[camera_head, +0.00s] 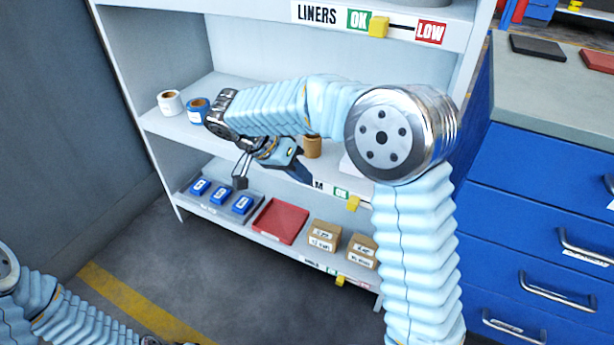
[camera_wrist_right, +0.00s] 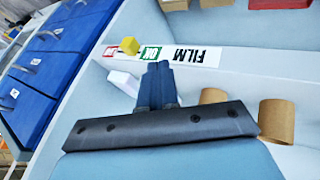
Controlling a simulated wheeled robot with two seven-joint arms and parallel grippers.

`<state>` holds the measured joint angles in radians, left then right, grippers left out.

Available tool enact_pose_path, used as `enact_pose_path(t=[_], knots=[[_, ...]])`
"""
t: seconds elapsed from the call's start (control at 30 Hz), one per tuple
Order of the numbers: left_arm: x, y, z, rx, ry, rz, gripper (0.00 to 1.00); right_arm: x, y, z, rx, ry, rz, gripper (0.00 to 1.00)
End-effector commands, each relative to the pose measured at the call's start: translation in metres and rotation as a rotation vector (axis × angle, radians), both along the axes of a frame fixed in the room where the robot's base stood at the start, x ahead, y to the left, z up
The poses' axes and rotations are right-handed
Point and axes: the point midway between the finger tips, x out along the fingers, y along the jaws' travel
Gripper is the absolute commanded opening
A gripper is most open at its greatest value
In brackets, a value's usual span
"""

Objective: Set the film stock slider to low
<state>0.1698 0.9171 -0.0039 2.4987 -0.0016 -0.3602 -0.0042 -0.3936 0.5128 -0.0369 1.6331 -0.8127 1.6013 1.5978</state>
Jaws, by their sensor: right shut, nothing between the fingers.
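The film stock strip (camera_wrist_right: 190,55) runs along the middle shelf's front edge and reads upside down in the right wrist view. Its yellow slider (camera_wrist_right: 130,46) sits around the border between the green OK field (camera_wrist_right: 150,54) and the red field. In the head view the slider (camera_head: 353,203) shows beside OK; my right arm covers part of the red end. My right gripper (camera_wrist_right: 158,82) is shut and empty, its blue fingers pointing at the strip near OK, apart from the slider in the picture. Contact with the strip cannot be told. My left gripper is out of frame.
The liners slider (camera_head: 378,27) is above and another slider (camera_head: 340,281) below. Tape rolls (camera_head: 169,103) and a brown roll (camera_head: 312,147) stand on the middle shelf. Blue boxes, a red tray (camera_head: 280,221) and cartons (camera_head: 323,235) fill the bottom. A blue drawer cabinet (camera_head: 540,210) stands right.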

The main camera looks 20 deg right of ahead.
Motion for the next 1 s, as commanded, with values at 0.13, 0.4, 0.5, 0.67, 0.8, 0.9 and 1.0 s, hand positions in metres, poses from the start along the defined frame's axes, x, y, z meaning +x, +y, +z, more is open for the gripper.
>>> enact_pose_path(t=[0.13, 0.4, 0.5, 0.67, 0.8, 0.9, 1.0], knots=[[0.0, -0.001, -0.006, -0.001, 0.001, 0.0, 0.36, -0.004, -0.02, -0.028, -0.001, 0.004, -0.003, 0.0], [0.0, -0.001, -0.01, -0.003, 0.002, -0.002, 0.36, -0.017, -0.052, -0.06, 0.002, -0.001, -0.002, 0.0], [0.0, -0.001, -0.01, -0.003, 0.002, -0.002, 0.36, -0.028, -0.061, -0.06, 0.001, 0.0, -0.001, 0.0], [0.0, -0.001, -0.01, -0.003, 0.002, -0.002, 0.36, -0.037, -0.069, -0.06, 0.001, 0.0, 0.001, 0.0], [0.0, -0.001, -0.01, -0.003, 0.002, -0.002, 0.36, -0.039, -0.07, -0.06, 0.001, -0.001, 0.002, 0.0], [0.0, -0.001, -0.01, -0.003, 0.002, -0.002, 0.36, -0.039, -0.07, -0.06, 0.001, -0.001, 0.002, 0.0], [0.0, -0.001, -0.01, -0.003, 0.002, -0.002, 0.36, -0.039, -0.07, -0.06, 0.001, 0.0, 0.001, 0.0]])
